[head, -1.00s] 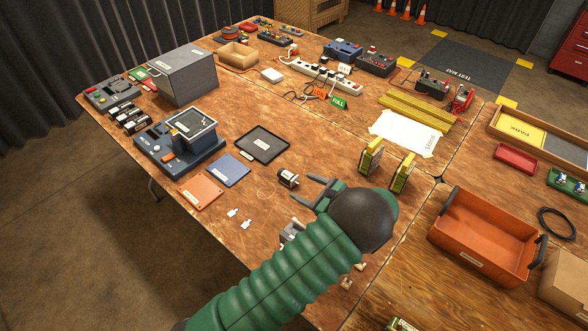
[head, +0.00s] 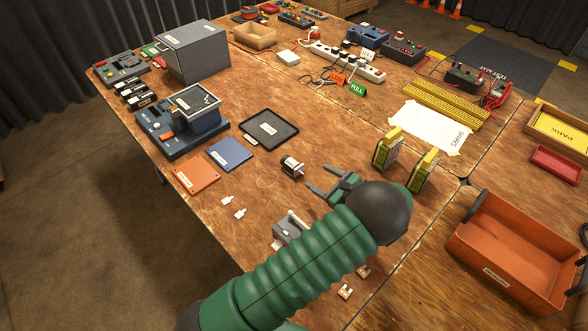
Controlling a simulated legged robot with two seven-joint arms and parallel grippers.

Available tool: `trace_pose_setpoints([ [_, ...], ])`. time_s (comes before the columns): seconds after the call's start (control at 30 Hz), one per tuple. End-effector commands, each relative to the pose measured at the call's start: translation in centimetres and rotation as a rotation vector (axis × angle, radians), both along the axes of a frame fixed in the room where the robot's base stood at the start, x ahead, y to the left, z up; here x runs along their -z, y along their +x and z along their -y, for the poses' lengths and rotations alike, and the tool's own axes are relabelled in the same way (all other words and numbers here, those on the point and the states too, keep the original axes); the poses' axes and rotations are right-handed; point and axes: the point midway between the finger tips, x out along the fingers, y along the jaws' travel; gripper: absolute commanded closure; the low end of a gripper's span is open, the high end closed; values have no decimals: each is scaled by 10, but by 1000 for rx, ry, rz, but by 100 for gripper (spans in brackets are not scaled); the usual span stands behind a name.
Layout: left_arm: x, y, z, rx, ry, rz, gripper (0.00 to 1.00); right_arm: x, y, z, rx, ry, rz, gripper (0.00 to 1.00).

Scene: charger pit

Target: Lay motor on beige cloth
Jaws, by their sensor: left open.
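The motor (head: 292,166), a small dark and silver cylinder with a pale label, lies on the wooden bench near the middle of the head view. My left gripper (head: 318,180) is open and empty, just right of the motor. Its two fingers point left towards the motor, with a small gap between. A pale cream sheet (head: 428,125) with taped corners and a printed word lies flat at the upper right; it looks like the beige cloth, and nothing rests on it. My right gripper is not in view.
Two yellow-and-dark upright blocks (head: 387,148) (head: 424,172) stand between my gripper and the sheet. Yellow bars (head: 447,105) lie behind the sheet. A black tray (head: 268,130) and a blue plate (head: 229,153) lie left of the motor. An orange bin (head: 510,250) stands at right.

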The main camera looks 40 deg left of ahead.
Motion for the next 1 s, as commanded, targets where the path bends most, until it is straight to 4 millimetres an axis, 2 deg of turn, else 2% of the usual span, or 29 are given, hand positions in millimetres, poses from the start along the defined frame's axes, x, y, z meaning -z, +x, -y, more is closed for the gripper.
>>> trace_pose_setpoints([
  [0.1, 13, 4, -32, -6, 1, -2, 37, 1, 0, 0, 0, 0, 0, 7],
  [0.3, 30, 13, -73, -4, 1, -1, 37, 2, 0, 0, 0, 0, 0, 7],
  [0.47, 36, 16, -88, -2, 1, -1, 37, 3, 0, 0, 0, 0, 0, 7],
  [0.7, 57, 22, -123, -3, 0, 0, 37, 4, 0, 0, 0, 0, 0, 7],
  [0.97, 59, 24, -129, -1, 0, -1, 37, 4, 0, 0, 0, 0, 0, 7],
  [1.0, 59, 24, -129, -1, 0, -1, 39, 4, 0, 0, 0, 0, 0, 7],
])
